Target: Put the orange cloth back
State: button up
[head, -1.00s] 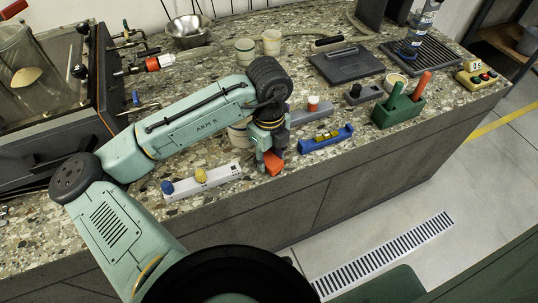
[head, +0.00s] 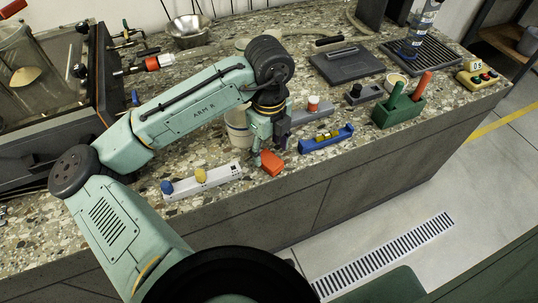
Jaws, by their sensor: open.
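The orange cloth (head: 272,163), a small folded-looking piece, lies on the speckled counter near its front edge. It is between the white strip with knobs and the blue tray. My gripper (head: 264,149) points down just behind and slightly left of the cloth, with its fingers open. The fingertips are very close to the cloth; I cannot tell whether they touch it. Part of the cloth's far side may be hidden by the fingers.
A white strip with blue and yellow knobs (head: 203,182) lies to the left. A blue level-like piece (head: 326,138) lies to the right, with a green caddy (head: 399,108) beyond. A pale cup (head: 238,128) stands behind the gripper. The counter's front edge is close.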

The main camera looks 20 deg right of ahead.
aim_at(269, 159)
notch_tip(269, 159, up, 8)
jog(key=shift+r, duration=0.15)
